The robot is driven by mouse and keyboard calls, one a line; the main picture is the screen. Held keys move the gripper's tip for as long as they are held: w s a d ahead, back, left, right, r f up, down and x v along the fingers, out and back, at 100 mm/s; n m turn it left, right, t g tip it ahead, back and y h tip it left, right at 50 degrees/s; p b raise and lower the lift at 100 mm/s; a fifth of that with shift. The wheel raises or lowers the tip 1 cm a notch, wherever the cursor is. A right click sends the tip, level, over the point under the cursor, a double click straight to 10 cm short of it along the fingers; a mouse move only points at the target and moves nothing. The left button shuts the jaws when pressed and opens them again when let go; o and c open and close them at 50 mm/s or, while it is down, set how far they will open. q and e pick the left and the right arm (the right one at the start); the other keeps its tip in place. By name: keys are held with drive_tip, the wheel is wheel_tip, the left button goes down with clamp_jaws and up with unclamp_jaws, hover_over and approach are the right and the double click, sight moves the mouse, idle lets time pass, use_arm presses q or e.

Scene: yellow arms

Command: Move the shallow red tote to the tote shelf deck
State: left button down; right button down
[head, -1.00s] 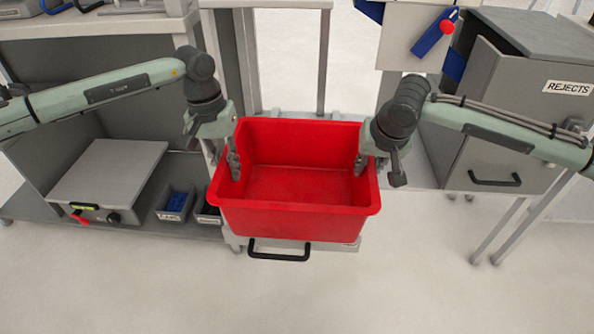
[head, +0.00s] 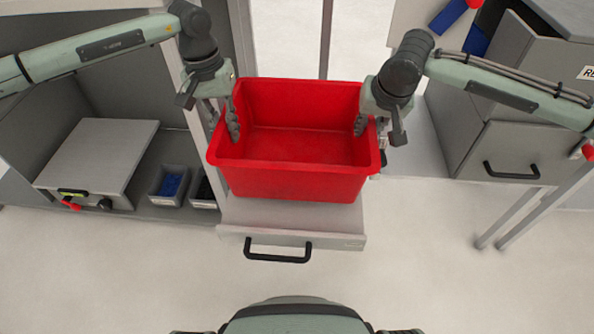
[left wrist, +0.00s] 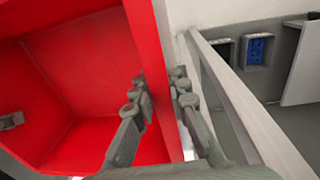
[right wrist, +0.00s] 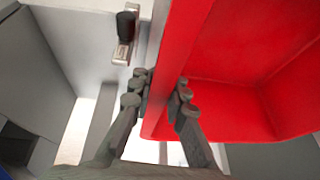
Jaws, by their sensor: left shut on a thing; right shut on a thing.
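The red tote (head: 290,182) is empty and roughly level, held between my two arms in the head view. It hangs over a grey deck with a black front handle (head: 278,254); I cannot tell whether its base touches the deck. My left gripper (head: 226,120) is shut on the tote's left wall, one finger inside and one outside, as the left wrist view (left wrist: 158,95) shows. My right gripper (head: 371,128) is shut on the right wall in the same way, as the right wrist view (right wrist: 163,90) shows. The tote's underside is hidden.
A grey cabinet with a handle (head: 510,170) stands at the right. At the left, a low shelf holds a grey box (head: 98,160) and small bins, one with blue parts (head: 170,185). Upright posts stand close behind and left of the tote. The floor in front is clear.

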sight(235, 147)
use_arm(q)
drive_tip(key=shift+s+d, duration=0.1)
drive_tip(key=shift+d, duration=0.3)
use_arm(e)
drive_tip(key=shift+a, duration=0.4)
